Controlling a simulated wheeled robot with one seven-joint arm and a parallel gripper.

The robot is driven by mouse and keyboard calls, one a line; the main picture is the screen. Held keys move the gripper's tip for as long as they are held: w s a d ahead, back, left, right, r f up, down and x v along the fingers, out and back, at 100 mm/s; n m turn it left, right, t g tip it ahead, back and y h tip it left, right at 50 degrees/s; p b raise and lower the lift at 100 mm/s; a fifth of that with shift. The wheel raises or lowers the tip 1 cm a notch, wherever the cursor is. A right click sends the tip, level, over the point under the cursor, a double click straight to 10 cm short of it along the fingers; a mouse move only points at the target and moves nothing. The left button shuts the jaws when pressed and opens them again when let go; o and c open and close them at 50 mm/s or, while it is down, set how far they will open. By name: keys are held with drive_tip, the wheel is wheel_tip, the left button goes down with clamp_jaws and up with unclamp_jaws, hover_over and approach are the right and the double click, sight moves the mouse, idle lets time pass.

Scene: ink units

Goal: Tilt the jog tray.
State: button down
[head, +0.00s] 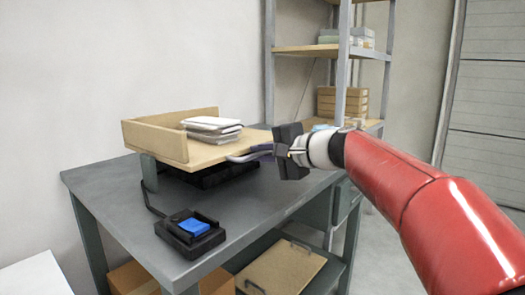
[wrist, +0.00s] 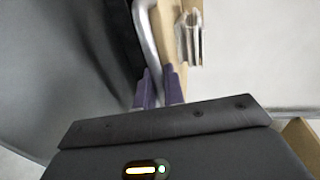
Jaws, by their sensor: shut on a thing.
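The jog tray (head: 202,152) is a pale wooden board with raised walls at its left and back. It stands on a dark base on the grey table. A stack of white paper (head: 212,128) lies on it and also shows in the wrist view (wrist: 190,40). My gripper (head: 262,151) is at the tray's right front edge. In the wrist view its purple fingertips (wrist: 158,92) are shut on a grey metal handle (wrist: 146,30) along the tray's edge. The exact contact is partly hidden by the fingers.
A black box with a blue pad (head: 194,226) sits on the grey table (head: 245,208) in front of the tray, with a cable behind it. A metal shelf with boxes (head: 342,103) stands behind. A wooden board (head: 282,268) and a cardboard box (head: 135,279) are below the tabletop.

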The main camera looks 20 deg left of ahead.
drive_tip(key=r+p, duration=0.1)
drive_tip(key=p, duration=0.1)
drive_tip(key=r+h+p, duration=0.1)
drive_tip(key=r+p, duration=0.1)
drive_tip(key=p, duration=0.1)
drive_tip(key=shift+w+a+r, duration=0.1)
drive_tip(key=shift+a+r, duration=0.1)
drive_tip(key=shift+r, duration=0.05)
drive_tip(key=shift+a+r+p, duration=0.2)
drive_tip(key=shift+r+p, duration=0.3)
drive_tip(key=shift+r, duration=0.05)
drive_tip(key=shift+w, duration=0.1)
drive_tip(key=c, duration=1.6)
unclamp_jaws()
drive_tip(key=b+v, duration=0.1)
drive_tip(key=v, duration=0.6)
drive_tip(key=shift+d+r, duration=0.15)
drive_tip(key=shift+d, duration=0.2)
